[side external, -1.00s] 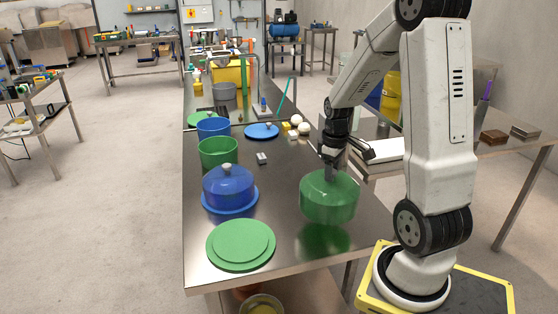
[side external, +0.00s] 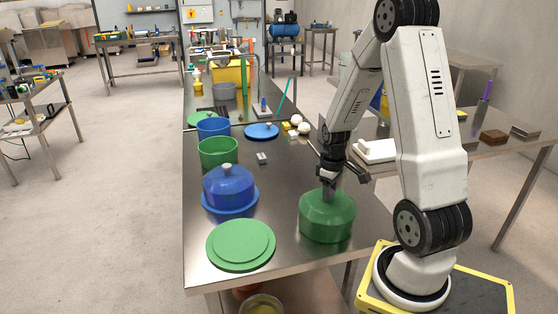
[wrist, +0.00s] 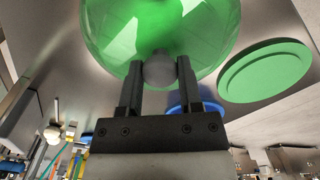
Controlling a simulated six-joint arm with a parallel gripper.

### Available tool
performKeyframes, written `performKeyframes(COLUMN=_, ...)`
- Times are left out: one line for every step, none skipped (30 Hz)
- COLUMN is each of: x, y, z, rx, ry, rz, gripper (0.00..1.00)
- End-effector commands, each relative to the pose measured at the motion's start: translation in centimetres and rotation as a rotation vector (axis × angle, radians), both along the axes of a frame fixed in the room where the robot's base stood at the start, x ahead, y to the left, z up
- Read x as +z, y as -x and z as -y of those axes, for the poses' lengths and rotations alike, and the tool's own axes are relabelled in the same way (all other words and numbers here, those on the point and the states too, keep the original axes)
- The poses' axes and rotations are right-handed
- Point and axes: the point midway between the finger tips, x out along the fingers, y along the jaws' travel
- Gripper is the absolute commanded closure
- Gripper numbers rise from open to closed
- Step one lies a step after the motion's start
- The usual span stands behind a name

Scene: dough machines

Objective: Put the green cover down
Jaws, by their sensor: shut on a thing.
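The green cover (side external: 327,217) is a translucent dome at the right front of the steel table. It looks upright, with its lower rim at or very near the tabletop; I cannot tell whether it fully touches. My gripper (side external: 329,186) is above it, shut on its grey knob. In the wrist view the knob (wrist: 159,69) sits between the two fingers of my gripper (wrist: 160,75), with the green cover (wrist: 160,25) beyond. The green round base (side external: 241,245) lies bare on the table to the left of the cover, apart from it.
A blue cover (side external: 228,187) stands on a blue base (side external: 230,208) behind the green base. A green bucket (side external: 218,152), a blue bucket (side external: 213,127) and a small grey block (side external: 262,158) are farther back. The table between the covers is clear.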

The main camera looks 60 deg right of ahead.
Motion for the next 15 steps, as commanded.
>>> performKeyframes(x=-0.10, y=-0.01, z=0.01, rx=0.000, ry=0.000, rz=0.001, gripper=1.00)
performKeyframes(x=-0.11, y=-0.02, z=0.01, rx=0.000, ry=0.001, rz=0.001, gripper=1.00)
performKeyframes(x=-0.11, y=-0.02, z=0.02, rx=0.000, ry=0.001, rz=0.001, gripper=1.00)
performKeyframes(x=-0.10, y=-0.02, z=0.02, rx=0.000, ry=0.001, rz=0.001, gripper=1.00)
performKeyframes(x=-0.09, y=-0.02, z=0.02, rx=0.000, ry=0.001, rz=0.001, gripper=1.00)
performKeyframes(x=-0.09, y=-0.02, z=0.02, rx=0.000, ry=0.001, rz=0.001, gripper=1.00)
performKeyframes(x=-0.09, y=-0.02, z=0.02, rx=0.000, ry=0.001, rz=0.001, gripper=1.00)
performKeyframes(x=-0.09, y=-0.02, z=0.02, rx=0.000, ry=0.001, rz=0.001, gripper=1.00)
performKeyframes(x=-0.12, y=-0.02, z=0.01, rx=0.000, ry=0.001, rz=0.001, gripper=1.00)
performKeyframes(x=-0.17, y=-0.02, z=0.01, rx=0.000, ry=0.001, rz=0.001, gripper=1.00)
performKeyframes(x=-0.24, y=-0.01, z=0.01, rx=0.000, ry=0.000, rz=0.000, gripper=1.00)
performKeyframes(x=-0.34, y=-0.01, z=0.01, rx=0.000, ry=0.000, rz=0.000, gripper=1.00)
performKeyframes(x=-0.41, y=-0.01, z=0.01, rx=0.000, ry=0.000, rz=0.000, gripper=1.00)
performKeyframes(x=-0.41, y=-0.01, z=0.01, rx=0.000, ry=0.000, rz=0.000, gripper=0.48)
performKeyframes(x=-0.39, y=-0.01, z=0.01, rx=0.000, ry=0.000, rz=0.000, gripper=0.36)
